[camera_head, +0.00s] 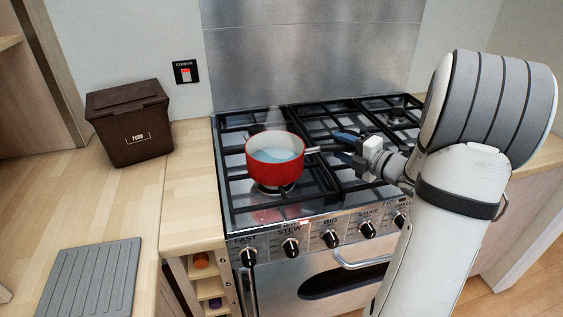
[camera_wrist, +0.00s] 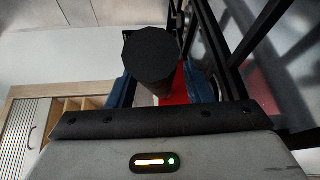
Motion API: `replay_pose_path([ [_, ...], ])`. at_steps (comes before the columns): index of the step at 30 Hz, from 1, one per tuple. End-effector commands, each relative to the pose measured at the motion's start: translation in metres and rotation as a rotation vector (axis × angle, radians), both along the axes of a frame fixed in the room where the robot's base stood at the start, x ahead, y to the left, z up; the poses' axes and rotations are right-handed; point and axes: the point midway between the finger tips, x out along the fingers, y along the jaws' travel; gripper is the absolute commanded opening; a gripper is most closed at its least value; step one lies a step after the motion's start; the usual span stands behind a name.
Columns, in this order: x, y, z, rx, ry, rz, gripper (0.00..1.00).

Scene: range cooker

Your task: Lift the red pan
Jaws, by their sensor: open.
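The red pan (camera_head: 275,170) sits upright on the front left burner of the hob. It holds pale bluish liquid, with faint steam above. Its handle (camera_head: 313,149) points right toward my gripper (camera_head: 342,146). My gripper is open, with one blue finger on each side of the handle. In the wrist view the dark round handle end (camera_wrist: 150,56) lies between the blue fingers, with a strip of the red pan (camera_wrist: 175,90) behind it. I cannot tell whether either finger touches the handle.
Black grates (camera_head: 345,180) cover the cooker top around the pan. Control knobs (camera_head: 331,239) line the front above an oven handle (camera_head: 362,262). A brown food bin (camera_head: 130,122) and a grey ribbed mat (camera_head: 90,278) are on the left worktop. A steel splashback (camera_head: 310,60) stands behind.

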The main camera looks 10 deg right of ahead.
Motion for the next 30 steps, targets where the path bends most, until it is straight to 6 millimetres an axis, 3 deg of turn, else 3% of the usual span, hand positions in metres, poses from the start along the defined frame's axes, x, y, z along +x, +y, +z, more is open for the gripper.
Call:
replay_pose_path([
  [5,0.0001,0.0002,-0.0002,0.000,0.000,0.000,0.46],
  [22,0.0000,0.0011,-0.0002,0.000,0.000,0.002,0.00],
  [30,0.0001,0.0015,-0.0004,0.000,0.000,0.003,0.00],
])
